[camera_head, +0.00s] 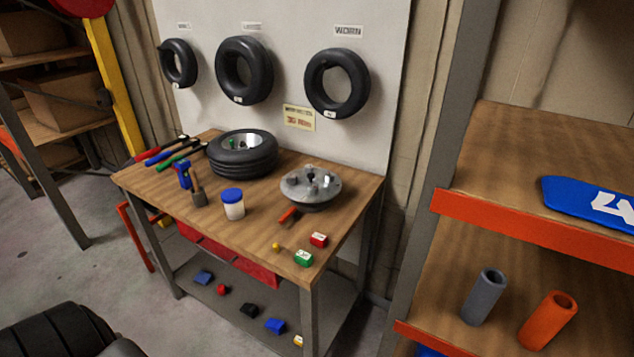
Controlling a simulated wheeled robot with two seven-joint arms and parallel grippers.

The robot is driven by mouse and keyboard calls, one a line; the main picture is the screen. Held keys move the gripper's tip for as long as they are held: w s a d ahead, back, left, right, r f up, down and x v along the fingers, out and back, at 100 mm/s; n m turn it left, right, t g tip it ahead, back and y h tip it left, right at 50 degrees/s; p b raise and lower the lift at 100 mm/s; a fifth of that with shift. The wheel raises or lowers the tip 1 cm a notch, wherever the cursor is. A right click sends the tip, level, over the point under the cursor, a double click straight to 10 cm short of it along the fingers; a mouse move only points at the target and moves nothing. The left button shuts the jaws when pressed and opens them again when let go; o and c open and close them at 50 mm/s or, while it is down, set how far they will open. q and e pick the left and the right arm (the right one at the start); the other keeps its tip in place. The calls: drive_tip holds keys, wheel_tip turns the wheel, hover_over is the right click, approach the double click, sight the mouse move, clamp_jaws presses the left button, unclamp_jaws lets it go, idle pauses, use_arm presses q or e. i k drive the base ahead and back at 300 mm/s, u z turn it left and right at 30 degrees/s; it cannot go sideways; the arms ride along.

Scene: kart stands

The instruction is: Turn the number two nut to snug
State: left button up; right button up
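A grey metal hub (296,190) lies on the wooden workbench, with several upright studs or nuts on its face. Any numbers on them are too small to read, so I cannot tell which is number two. A red labelled block (318,239), a green labelled block (303,258) and a small yellow piece (276,246) lie near the bench's front right corner. Neither of my grippers is in view.
A tyre (243,163), hand tools (170,152), a mallet (198,197) and a blue-lidded cup (232,205) crowd the workbench (255,235). Shelving (545,215) stands right; a dark ribbed object fills the lower left. Small blocks lie on the bench's lower shelf.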

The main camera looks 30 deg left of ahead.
sight(291, 180)
drive_tip(key=z, duration=0.95)
drive_tip(key=i, duration=0.35)
drive_tip(key=u, duration=1.65)
